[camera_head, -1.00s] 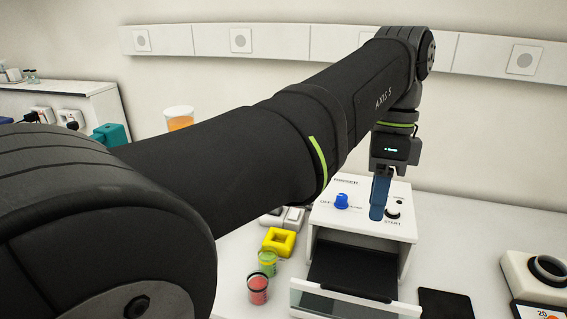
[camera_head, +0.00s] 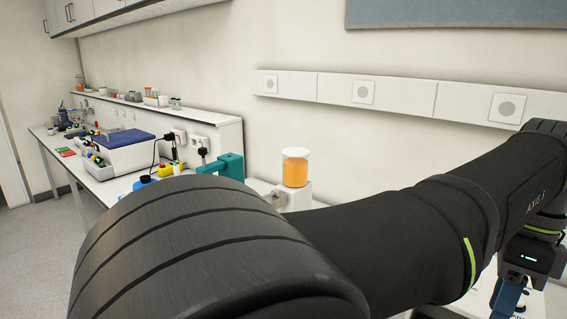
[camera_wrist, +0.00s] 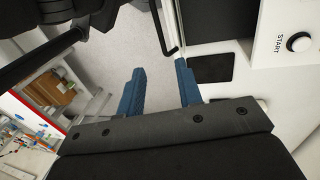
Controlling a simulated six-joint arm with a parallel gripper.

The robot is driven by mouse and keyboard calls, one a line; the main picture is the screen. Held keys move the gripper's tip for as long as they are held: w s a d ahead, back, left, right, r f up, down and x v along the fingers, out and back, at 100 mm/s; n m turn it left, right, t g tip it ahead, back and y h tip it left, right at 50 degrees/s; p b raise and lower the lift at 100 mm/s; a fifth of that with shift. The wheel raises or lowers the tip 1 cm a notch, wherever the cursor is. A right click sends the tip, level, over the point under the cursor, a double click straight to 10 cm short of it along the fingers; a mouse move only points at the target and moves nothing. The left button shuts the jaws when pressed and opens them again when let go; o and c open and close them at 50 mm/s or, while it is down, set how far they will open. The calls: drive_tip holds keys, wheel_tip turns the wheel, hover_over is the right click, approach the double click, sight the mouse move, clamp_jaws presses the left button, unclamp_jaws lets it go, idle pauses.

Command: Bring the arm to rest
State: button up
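My gripper (camera_head: 508,298) hangs at the lower right edge of the head view, at the end of my black arm, with its blue fingers pointing down. The wrist view shows both blue fingers (camera_wrist: 159,66) spread apart with nothing between them. A white machine with a START knob (camera_wrist: 299,42) is to the right of the fingers in the wrist view, apart from them. A dark flat pad (camera_wrist: 211,68) lies on the white bench just beyond the right finger.
A container of orange liquid (camera_head: 295,170) stands on the bench behind my arm. A teal device (camera_head: 225,166) and a blue-lidded white box (camera_head: 124,150) are further left. Grey floor (camera_head: 40,235) is open at the lower left. My arm hides much of the bench.

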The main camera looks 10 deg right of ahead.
wheel_tip(320, 180, down, 14)
drive_tip(key=s+a, duration=0.2)
drive_tip(key=shift+r, duration=0.15)
wheel_tip(320, 180, up, 17)
drive_tip(key=w+d, duration=0.2)
drive_tip(key=shift+w+d, duration=0.25)
idle(0.4)
wheel_tip(320, 180, down, 17)
drive_tip(key=s+a, duration=0.1)
drive_tip(key=shift+s+a, duration=0.4)
idle(2.4)
